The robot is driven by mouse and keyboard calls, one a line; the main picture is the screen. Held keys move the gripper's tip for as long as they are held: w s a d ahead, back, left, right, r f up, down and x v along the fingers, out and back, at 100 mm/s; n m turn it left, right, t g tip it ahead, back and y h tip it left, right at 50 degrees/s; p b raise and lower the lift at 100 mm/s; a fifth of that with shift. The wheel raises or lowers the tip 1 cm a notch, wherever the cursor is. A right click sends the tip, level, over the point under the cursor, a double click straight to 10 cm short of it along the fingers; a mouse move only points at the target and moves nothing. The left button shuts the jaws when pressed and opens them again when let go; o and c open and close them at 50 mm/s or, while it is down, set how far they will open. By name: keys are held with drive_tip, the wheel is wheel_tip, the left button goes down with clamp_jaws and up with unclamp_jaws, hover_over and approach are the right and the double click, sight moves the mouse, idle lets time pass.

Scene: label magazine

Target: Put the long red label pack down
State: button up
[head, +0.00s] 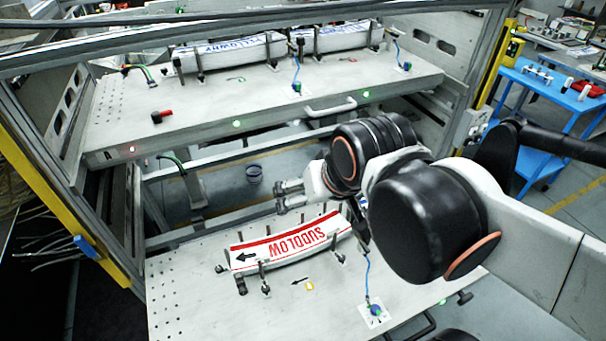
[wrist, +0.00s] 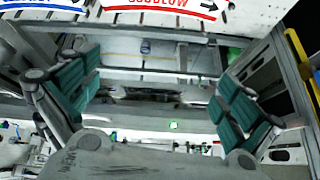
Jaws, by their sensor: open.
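The long red label pack (head: 292,242) is a white, slightly bent stack with red lettering, a red stripe and a black arrow. It lies on the lower shelf (head: 190,290) between upright dark posts. Part of it also shows at the top edge of the wrist view (wrist: 160,5). My gripper (head: 284,195) is behind the pack in the head view, apart from it. In the wrist view my gripper (wrist: 160,98) has its teal-padded fingers spread wide with nothing between them. My arm hides the right part of the lower shelf.
White packs with blue lettering (head: 230,53) lie on the upper shelf (head: 260,95). A blue-marked pack (wrist: 28,3) shows at the wrist view's top left. Frame posts (head: 75,195) flank the shelves. A blue cart (head: 545,100) stands at right. The lower shelf's front left is clear.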

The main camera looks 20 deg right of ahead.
drive_tip(key=shift+s+r+n+t, duration=0.1)
drive_tip(key=shift+s+n+t, duration=0.3)
drive_tip(key=shift+s+n, duration=0.3)
drive_tip(key=shift+w, duration=0.1)
wheel_tip(320, 180, down, 5)
drive_tip(key=b, duration=0.5)
drive_tip(key=shift+f, duration=0.2)
idle(1.1)
